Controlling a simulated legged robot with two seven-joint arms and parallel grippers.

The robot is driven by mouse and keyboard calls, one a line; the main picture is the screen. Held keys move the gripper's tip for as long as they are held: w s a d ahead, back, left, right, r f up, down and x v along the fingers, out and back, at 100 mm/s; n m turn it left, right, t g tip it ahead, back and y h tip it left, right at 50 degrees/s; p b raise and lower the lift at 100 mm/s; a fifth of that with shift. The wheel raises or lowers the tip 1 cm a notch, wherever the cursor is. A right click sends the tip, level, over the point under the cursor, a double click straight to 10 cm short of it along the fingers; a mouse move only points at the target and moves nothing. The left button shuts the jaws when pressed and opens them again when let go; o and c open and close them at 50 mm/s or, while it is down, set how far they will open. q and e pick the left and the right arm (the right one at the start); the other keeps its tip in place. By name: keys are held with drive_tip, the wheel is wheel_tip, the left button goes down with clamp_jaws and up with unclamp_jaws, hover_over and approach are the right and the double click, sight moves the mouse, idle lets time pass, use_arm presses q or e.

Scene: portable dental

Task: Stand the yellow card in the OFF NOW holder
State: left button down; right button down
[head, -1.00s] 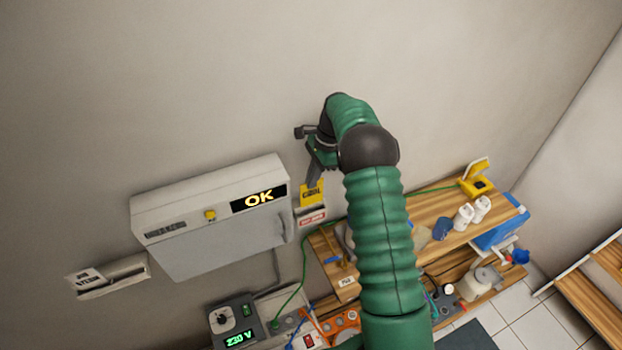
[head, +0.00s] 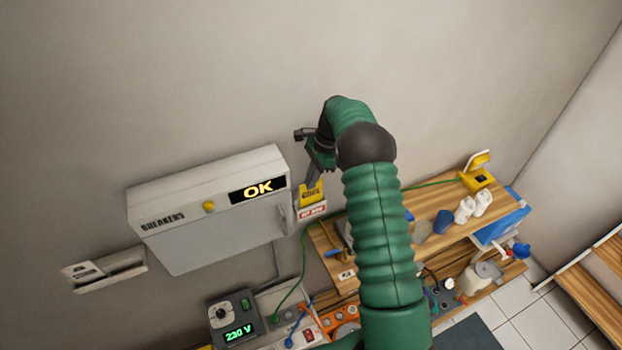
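The yellow card (head: 312,191) with dark lettering is upright, just right of the breaker box. Its lower edge is at the small holder (head: 312,211) with a red-and-white label on the wall; the lettering there is too small to read surely. The card's lower part seems to be inside the holder, but I cannot tell how deep. My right gripper (head: 314,181) reaches down from above, its fingers at the card's upper part and seemingly closed on it. My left gripper is not in view.
The breaker box (head: 210,215) with a lit OK display (head: 258,189) is close left of the holder. Another wall holder (head: 105,270) is at far left. The wall above is clear.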

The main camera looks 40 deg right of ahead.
drive_tip(key=shift+f+b, duration=0.35)
drive_tip(key=shift+f, duration=0.35)
drive_tip(key=c, duration=2.1)
unclamp_jaws()
drive_tip(key=o, duration=0.5)
drive_tip(key=shift+o, duration=0.2)
drive_tip(key=shift+d+r+b, duration=0.15)
drive_tip(key=shift+r+b, duration=0.15)
drive_tip(key=b+v, duration=0.3)
drive_tip(key=v, duration=1.3)
